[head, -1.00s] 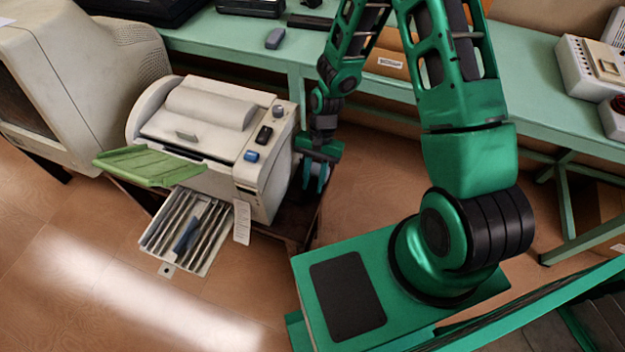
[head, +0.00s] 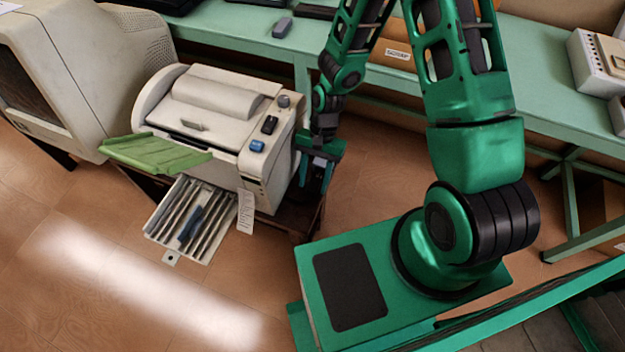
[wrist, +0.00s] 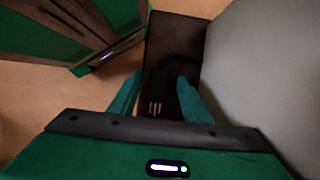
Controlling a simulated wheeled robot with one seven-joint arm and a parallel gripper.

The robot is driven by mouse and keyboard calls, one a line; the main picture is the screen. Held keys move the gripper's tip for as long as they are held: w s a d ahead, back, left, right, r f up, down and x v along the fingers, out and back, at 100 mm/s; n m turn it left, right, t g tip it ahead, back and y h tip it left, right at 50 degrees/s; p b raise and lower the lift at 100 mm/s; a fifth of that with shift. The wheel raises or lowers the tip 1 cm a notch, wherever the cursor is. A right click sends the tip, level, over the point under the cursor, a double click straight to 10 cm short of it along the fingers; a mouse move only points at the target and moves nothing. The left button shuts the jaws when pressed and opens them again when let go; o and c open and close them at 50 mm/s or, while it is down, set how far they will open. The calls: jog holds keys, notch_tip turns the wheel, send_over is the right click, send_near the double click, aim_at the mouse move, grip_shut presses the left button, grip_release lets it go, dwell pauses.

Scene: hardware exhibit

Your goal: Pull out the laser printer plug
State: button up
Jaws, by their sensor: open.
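The laser printer (head: 207,119) is a cream-white machine with a green tray on its left side. It stands on a low dark wooden stand. My gripper (head: 315,178) is beside the printer's right side, low near the stand. In the wrist view, my gripper (wrist: 158,98) is open, with one teal finger on each side of a small dark plug-like piece (wrist: 157,90). Whether the fingers touch it is hard to tell in the dim light. The printer's grey side (wrist: 262,75) fills the right of the wrist view. The plug is hidden in the head view.
A green table (head: 235,38) runs behind the printer and carries several devices. An old cream monitor (head: 75,75) stands left of the printer. A metal tray (head: 160,225) with dark slats sticks out in front. Open wooden floor (head: 90,270) lies at the front left.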

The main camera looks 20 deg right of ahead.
jog(key=v, duration=1)
jog(key=shift+r, duration=0.15)
jog(key=s+d+r+n+t+h, duration=0.1)
jog(key=s+d+r+t+h, duration=0.2)
jog(key=d+r, duration=1.25)
jog(key=s+d+r, duration=0.4)
jog(key=s+r, duration=0.1)
jog(key=s, duration=0.3)
jog(key=s+d+r, duration=0.4)
jog(key=s+r, duration=0.1)
jog(key=s, duration=0.3)
jog(key=shift+t, duration=0.3)
jog(key=shift+r, duration=0.15)
